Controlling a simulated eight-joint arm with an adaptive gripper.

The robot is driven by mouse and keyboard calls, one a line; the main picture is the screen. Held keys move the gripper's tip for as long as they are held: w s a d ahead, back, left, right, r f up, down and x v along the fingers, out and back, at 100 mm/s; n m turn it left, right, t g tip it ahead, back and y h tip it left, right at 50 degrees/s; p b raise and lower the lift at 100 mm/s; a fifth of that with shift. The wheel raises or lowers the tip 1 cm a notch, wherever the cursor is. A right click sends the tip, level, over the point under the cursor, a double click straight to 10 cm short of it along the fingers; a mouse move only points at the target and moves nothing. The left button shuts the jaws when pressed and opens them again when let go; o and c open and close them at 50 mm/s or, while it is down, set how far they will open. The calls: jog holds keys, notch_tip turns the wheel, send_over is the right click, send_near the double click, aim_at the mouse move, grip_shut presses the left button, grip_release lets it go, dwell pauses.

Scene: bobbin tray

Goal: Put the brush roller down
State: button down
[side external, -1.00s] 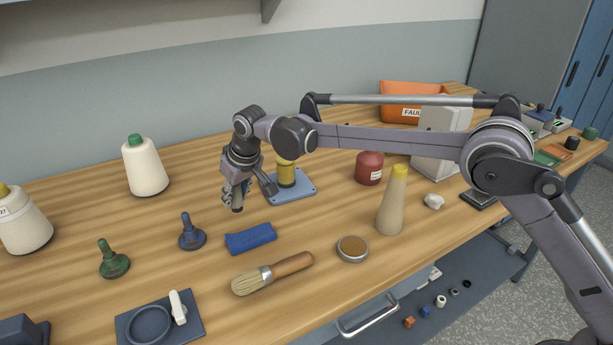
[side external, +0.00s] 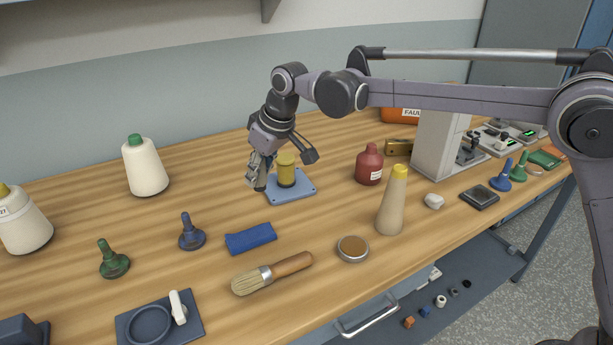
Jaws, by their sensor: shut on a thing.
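My gripper (side external: 257,178) is above the table, at the left edge of the blue square plate (side external: 291,196) as seen here. It is shut on the brush roller (side external: 262,182), a small dark grey piece mostly hidden by the fingers. I cannot tell whether its lower end touches anything. A yellow cylinder (side external: 286,171) with a dark base stands upright on the plate, just right of the fingers and partly behind my gripper.
A red bottle (side external: 369,166) and a tan cone (side external: 392,205) stand to the right. Bare table lies left of the plate.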

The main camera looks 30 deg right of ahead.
jog(key=s+a+f, duration=0.2)
jog(key=a, duration=0.4)
jog(key=s+a+f+n, duration=0.1)
jog(key=s+a+f, duration=0.1)
jog(key=a, duration=0.4)
jog(key=s+a+f+n, duration=0.1)
jog(key=s+a+f, duration=0.1)
jog(key=a, duration=0.4)
jog(key=shift+s+a+f+y, duration=0.1)
jog(key=shift+s+f+y, duration=0.3)
jog(key=shift+f, duration=0.05)
jog(key=shift+a+f, duration=0.1)
jog(key=shift+f, duration=1.95)
jog(key=c, duration=1)
grip_release()
jog(key=shift+f, duration=0.1)
